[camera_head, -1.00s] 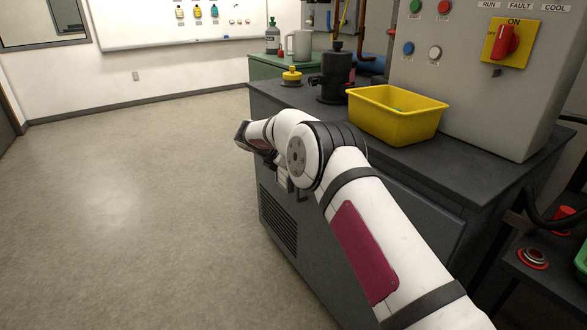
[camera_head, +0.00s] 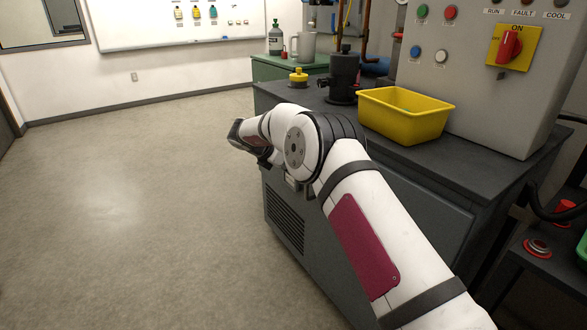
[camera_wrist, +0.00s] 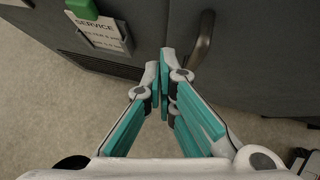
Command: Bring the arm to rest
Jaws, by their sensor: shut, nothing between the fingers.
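My arm reaches from the lower right of the head view up to a bent joint beside the dark workbench, and its far part points left. My gripper shows in the wrist view (camera_wrist: 165,75) with its teal-padded fingers closed together and nothing between them. Its fingers are hidden in the head view. In the wrist view the fingertips are near a curved dark handle (camera_wrist: 201,42) on the grey cabinet front; I cannot tell whether they touch it.
A yellow bin (camera_head: 404,114) and a dark cylindrical device (camera_head: 343,76) stand on the workbench. A control panel with a red rotary switch (camera_head: 509,46) rises at right. A service tag (camera_wrist: 100,32) hangs on the cabinet. The floor (camera_head: 120,200) at left is clear.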

